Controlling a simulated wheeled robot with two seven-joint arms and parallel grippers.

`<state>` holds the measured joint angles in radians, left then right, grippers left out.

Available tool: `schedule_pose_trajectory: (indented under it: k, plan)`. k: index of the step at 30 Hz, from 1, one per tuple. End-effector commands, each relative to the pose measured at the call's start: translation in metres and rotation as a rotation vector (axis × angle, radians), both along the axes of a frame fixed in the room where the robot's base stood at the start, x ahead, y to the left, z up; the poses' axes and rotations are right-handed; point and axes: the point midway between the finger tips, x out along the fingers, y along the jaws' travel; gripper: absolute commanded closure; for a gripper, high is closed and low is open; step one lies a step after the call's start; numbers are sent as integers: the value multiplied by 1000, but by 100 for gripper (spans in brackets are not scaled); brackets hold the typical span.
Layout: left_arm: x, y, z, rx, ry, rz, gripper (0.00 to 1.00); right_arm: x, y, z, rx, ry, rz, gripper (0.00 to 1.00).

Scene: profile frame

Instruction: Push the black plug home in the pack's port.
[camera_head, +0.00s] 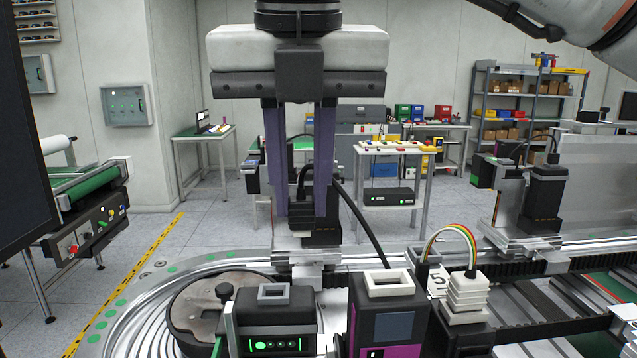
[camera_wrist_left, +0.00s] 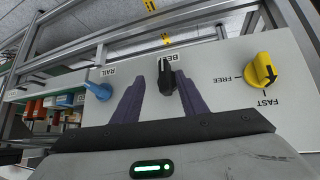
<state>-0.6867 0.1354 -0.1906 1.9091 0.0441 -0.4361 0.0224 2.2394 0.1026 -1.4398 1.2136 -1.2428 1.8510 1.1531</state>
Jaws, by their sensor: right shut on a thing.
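My right gripper (camera_head: 300,212) comes down from the top centre in the head view. Its two purple fingers point straight down and are shut on the black plug (camera_head: 301,196), with a black cable looping from it. A black block (camera_head: 323,236) shows at the fingertips above a silver carriage; I cannot tell where plug ends and block begins, nor how deep the plug sits. Which body is the pack is unclear, and its port is hidden. In the left wrist view my left gripper (camera_wrist_left: 160,80) is open, its fingers apart near the black knob (camera_wrist_left: 167,75); contact cannot be told.
In front stand a black box with green lights (camera_head: 277,322), a black and purple box with a white frame (camera_head: 390,284) and a white ribbed connector (camera_head: 466,292). A silver carriage with a black unit (camera_head: 546,190) stands right. Blue (camera_wrist_left: 98,90) and yellow (camera_wrist_left: 260,72) knobs flank the black one.

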Motion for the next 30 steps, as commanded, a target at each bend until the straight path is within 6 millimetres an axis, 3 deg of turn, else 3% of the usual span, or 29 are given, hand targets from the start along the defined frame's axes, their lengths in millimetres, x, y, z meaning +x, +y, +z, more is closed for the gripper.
schedule_pose_trajectory:
  k: [15,30]
  plan:
    - [0,0,0,0,1,0,61,-6,30,0,0,0,0,100]
    - [0,0,-2,0,1,0,61,-7,32,-2,1,0,-1,100]
